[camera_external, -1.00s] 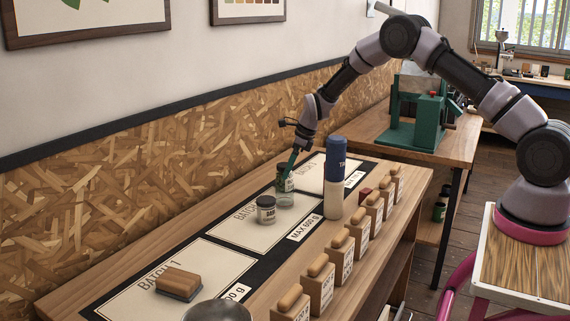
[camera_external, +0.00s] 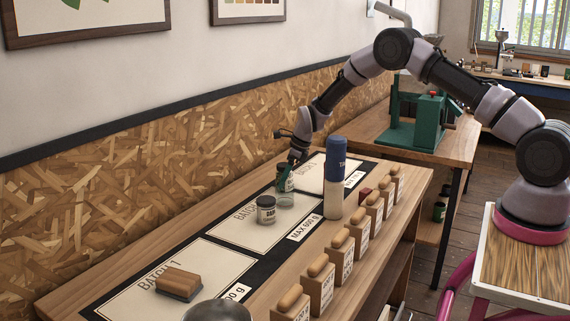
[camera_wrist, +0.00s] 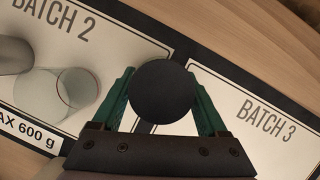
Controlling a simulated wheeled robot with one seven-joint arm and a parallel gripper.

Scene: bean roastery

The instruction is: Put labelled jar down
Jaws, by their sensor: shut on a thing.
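My gripper (camera_wrist: 163,98), with green fingers, is shut on a jar with a dark round lid (camera_wrist: 162,92). In the external view the held jar (camera_external: 285,180) is dark with a pale label, partly hidden by the fingers. From above, it covers the dark strip between the BATCH 2 panel (camera_wrist: 105,42) and the BATCH 3 panel (camera_wrist: 240,88). I cannot tell whether its base touches the mat. A second labelled jar (camera_external: 266,211) with a dark lid stands on the BATCH 2 panel.
A clear glass (camera_external: 286,201) stands close to the held jar, beside the second jar. A tall blue-topped bottle (camera_external: 334,180) is to the right. Several wooden-topped blocks (camera_external: 341,262) line the front edge. A brown block (camera_external: 179,283) lies on BATCH 1. BATCH 3 looks mostly clear.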

